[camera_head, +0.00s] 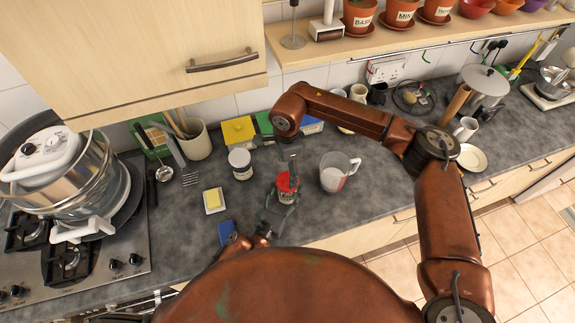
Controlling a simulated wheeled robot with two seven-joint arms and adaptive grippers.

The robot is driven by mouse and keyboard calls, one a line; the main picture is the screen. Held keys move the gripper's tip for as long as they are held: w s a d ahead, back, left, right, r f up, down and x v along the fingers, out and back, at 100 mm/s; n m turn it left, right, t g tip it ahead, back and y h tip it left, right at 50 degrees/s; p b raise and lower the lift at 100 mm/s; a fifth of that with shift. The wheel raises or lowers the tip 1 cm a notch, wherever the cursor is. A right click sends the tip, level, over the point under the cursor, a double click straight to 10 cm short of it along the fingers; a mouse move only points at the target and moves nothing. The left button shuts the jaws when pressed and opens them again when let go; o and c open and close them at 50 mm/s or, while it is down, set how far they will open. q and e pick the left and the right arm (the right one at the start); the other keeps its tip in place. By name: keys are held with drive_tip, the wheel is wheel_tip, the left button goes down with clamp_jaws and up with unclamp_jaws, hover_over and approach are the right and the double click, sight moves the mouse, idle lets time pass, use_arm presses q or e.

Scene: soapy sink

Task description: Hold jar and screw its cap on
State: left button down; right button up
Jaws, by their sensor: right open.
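A small jar (287,197) stands upright on the grey counter, with a red cap (284,180) at its top. I cannot tell whether the cap is seated on the thread. My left gripper (280,206) comes in low from the front, with its fingers around the jar's lower part, and looks shut on it. My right gripper (289,160) points down from above, open, just over the red cap; the gap between them is hard to judge. My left gripper's fingers hide part of the jar.
A white-lidded jar (240,164) and a butter dish (214,200) stand to the left. A glass measuring jug (336,172) stands close on the right. A blue sponge (226,231) lies near the front edge. A stove with a pot (85,190) is at far left.

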sight(287, 181)
wheel_tip(287, 181, down, 6)
drive_tip(key=shift+r, duration=0.1)
drive_tip(key=shift+c, duration=0.6)
drive_tip(key=c, duration=1.1)
drive_tip(key=m, duration=0.3)
drive_tip(key=shift+m, duration=0.4)
drive_tip(key=m, duration=0.4)
drive_tip(key=o, duration=1.3)
